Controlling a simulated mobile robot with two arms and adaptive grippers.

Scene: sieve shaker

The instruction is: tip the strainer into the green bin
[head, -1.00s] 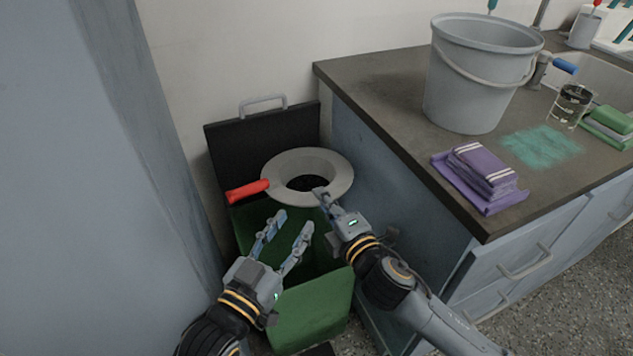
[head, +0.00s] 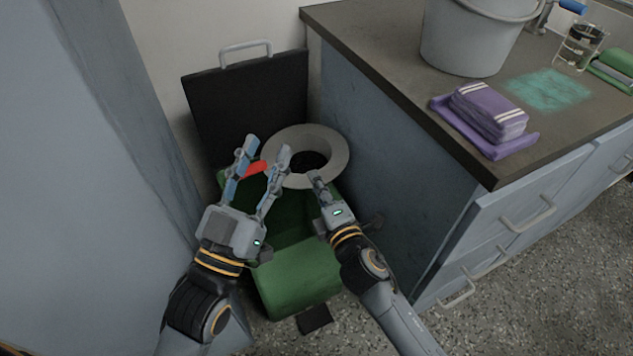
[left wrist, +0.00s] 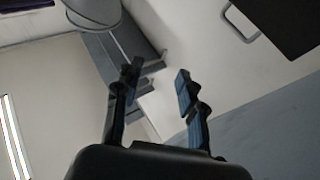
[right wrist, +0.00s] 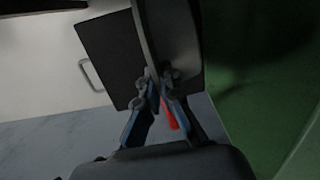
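The strainer (head: 335,148) is a grey ring-shaped bowl with a dark centre and a red handle (head: 257,168). It is over the back part of the open green bin (head: 298,278). My right gripper (head: 316,177) is shut on the strainer's near rim; the right wrist view shows its fingers (right wrist: 158,80) pinching the rim, seen nearly edge-on. My left gripper (head: 264,145) is open and empty, its fingers in front of the red handle and partly hiding it. The left wrist view shows its fingers (left wrist: 157,72) apart with nothing between them. The bin's inside is partly hidden by my grippers.
The bin's black lid (head: 250,105) stands open against the wall. A counter (head: 375,70) is close on the right, bearing a grey bucket (head: 465,40) and folded purple cloths (head: 490,110). A blue-grey panel (head: 70,180) stands close on the left.

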